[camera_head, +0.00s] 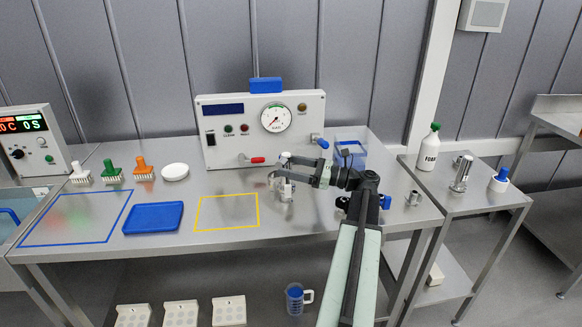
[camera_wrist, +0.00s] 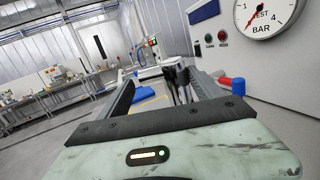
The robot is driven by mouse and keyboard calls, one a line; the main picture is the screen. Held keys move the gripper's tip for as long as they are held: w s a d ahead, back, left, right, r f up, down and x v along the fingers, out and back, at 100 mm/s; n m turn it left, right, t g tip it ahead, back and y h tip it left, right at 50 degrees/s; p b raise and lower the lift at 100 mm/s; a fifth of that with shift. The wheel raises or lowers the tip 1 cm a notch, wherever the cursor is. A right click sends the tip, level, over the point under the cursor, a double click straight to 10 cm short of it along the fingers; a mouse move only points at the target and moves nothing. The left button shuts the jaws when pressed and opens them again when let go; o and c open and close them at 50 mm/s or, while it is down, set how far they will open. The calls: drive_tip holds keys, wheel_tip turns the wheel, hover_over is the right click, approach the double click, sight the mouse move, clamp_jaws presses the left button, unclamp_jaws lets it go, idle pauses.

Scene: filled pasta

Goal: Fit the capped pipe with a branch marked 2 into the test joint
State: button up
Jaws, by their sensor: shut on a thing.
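My gripper (camera_head: 282,172) is above the steel table, in front of the pressure test unit (camera_head: 225,140). It is shut on a small metal pipe piece (camera_head: 286,187), which appears upright and low over the table. Its number is too small to read, and my fingers hide part of it. I cannot tell whether the piece touches a test joint below it. In the wrist view my gripper's fingers (camera_wrist: 177,88) point ahead, and what they hold is mostly hidden. Another metal piece with a branch (camera_head: 461,173) stands on the right side table.
A red-handled valve (camera_head: 257,160) sticks out just left of my gripper, and a blue-handled one (camera_head: 320,142) is to the right. A blue bin (camera_head: 350,147) stands behind my arm. A blue tray (camera_head: 153,218) and brushes lie left. The yellow-outlined area (camera_head: 227,212) is clear.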

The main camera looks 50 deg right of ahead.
drive_tip(key=shift+a+f, duration=0.1)
drive_tip(key=shift+f, duration=0.05)
drive_tip(key=o, duration=2)
drive_tip(key=shift+c, duration=0.2)
drive_tip(key=r+v, duration=0.1)
drive_tip(key=v, duration=0.6)
drive_tip(key=shift+f+b, duration=0.4)
drive_tip(key=shift+b, duration=0.05)
drive_tip(key=v, duration=0.8)
drive_tip(key=shift+b, duration=0.45)
